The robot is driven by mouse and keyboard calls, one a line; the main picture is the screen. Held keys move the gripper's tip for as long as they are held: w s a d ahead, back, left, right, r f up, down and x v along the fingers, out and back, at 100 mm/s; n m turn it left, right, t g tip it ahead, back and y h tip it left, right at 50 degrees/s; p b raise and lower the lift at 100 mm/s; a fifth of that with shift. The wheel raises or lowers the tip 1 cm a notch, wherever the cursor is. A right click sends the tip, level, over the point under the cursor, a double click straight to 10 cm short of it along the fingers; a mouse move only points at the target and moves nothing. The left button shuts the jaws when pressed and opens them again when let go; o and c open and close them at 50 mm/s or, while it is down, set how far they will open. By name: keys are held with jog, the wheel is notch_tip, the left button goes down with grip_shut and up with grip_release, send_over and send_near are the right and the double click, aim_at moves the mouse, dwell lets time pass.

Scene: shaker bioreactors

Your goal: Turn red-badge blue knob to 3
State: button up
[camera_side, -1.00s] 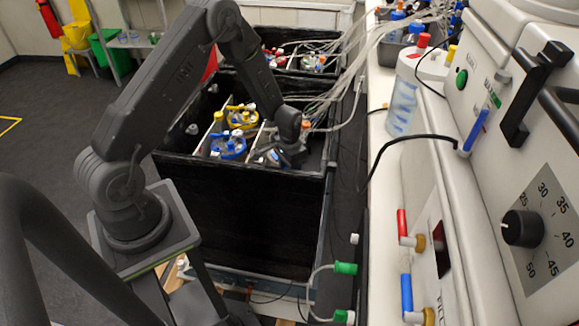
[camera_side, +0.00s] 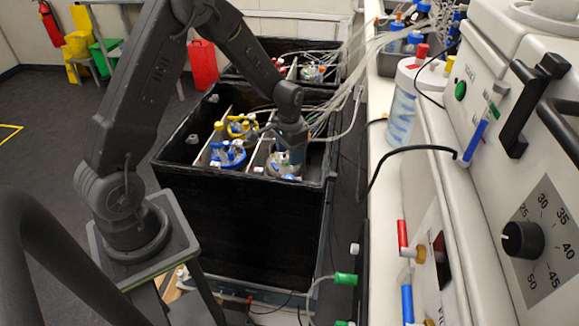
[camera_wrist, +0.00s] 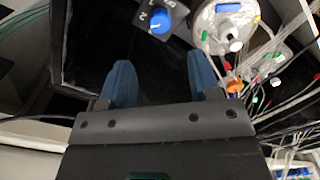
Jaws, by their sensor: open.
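A blue knob (camera_wrist: 160,20) with a white pointer mark shows at the top of the wrist view, on a dark dial plate with white markings only partly in frame. I cannot make out a red badge on it. My gripper (camera_wrist: 161,76) has two blue fingers spread apart with nothing between them; the knob lies beyond the fingertips, apart from them. In the side view my gripper (camera_side: 291,150) points down into the right compartment of the near black box (camera_side: 240,225), above a pale-lidded vessel (camera_side: 283,167). The knob is not distinguishable there.
A pale vessel lid (camera_wrist: 224,28) with fittings sits right of the knob, and loose tubes crowd the right. In the box's left compartment are blue-topped (camera_side: 228,155) and yellow-topped (camera_side: 242,126) vessels. A divider and dark walls surround the gripper.

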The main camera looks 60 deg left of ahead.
notch_tip(320, 180, up, 4)
send_over(289, 177)
jog(key=shift+r, duration=0.1)
jog(key=shift+d, duration=0.1)
jog(key=w+d+m+g+y, duration=0.1)
jog(key=d+m+y, duration=0.35)
jog(key=m, duration=1.05)
jog(key=x, duration=0.9)
jog(key=d+x, duration=0.1)
jog(key=x, duration=0.4)
jog(key=shift+w+f, duration=0.2)
jog(key=shift+f, duration=0.1)
jog(key=shift+c, duration=0.4)
jog(key=c, duration=0.9)
jog(key=shift+o, duration=0.2)
